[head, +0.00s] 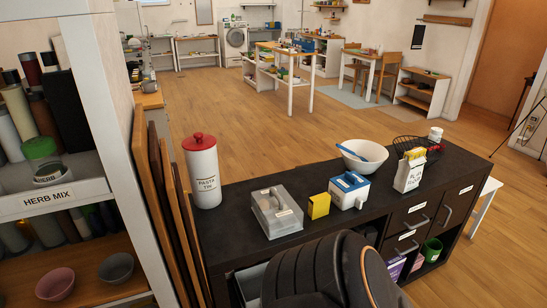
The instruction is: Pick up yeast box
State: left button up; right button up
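A small yellow box (318,205) stands upright near the front edge of the dark counter (230,227). It is the likeliest yeast box, but its label is too small to read. It stands between a grey lidded container (276,208) on its left and a white box with a blue top (349,190) on its right, close to the latter. Neither of my grippers shows in the head view, so nothing is seen touching the box.
A red-lidded pasta tin (202,170) stands at the counter's left. A white bowl (363,157) with a blue utensil, a flour bag (410,171) and a dark wire basket (418,148) stand to the right. A dark ribbed shape covers part of the counter front.

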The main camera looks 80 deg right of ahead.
aim_at(319, 204)
jog(key=z, duration=2.8)
jog(key=i+l+u, duration=0.15)
jog(key=u, duration=0.15)
jog(key=l+u, duration=0.35)
jog(key=i+l, duration=0.05)
